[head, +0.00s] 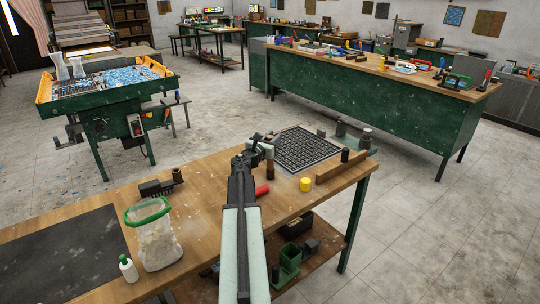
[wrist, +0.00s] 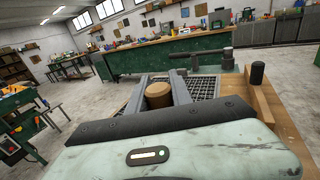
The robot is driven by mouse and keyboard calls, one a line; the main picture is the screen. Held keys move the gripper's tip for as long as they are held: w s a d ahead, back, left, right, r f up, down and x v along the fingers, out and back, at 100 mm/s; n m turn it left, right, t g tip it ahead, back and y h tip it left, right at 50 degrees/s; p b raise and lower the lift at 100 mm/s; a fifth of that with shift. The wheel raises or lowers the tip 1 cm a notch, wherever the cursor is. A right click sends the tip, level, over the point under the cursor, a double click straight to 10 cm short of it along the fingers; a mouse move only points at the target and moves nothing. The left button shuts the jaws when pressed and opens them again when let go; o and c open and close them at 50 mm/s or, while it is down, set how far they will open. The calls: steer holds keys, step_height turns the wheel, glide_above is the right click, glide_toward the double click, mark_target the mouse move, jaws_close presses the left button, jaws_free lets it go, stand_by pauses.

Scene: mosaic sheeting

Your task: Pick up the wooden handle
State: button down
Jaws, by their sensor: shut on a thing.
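The wooden handle (wrist: 158,96) is a brown, round-topped upright piece between the two grey fingers of my gripper (wrist: 162,82) in the wrist view. The fingers are shut on it. In the head view my gripper (head: 264,143) is over the wooden workbench, just left of the black grid. The handle (head: 270,152) shows there as a short brown cylinder at the fingers. Its lower end is dark, and I cannot tell whether it touches the bench.
The black grid (head: 307,150) lies right of my gripper. A green-rimmed bag (head: 155,240) and a white bottle (head: 128,268) stand at the left.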

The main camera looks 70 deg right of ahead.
steer(key=shift+r, duration=0.1)
step_height(320, 180, up, 10)
steer(key=p, duration=1)
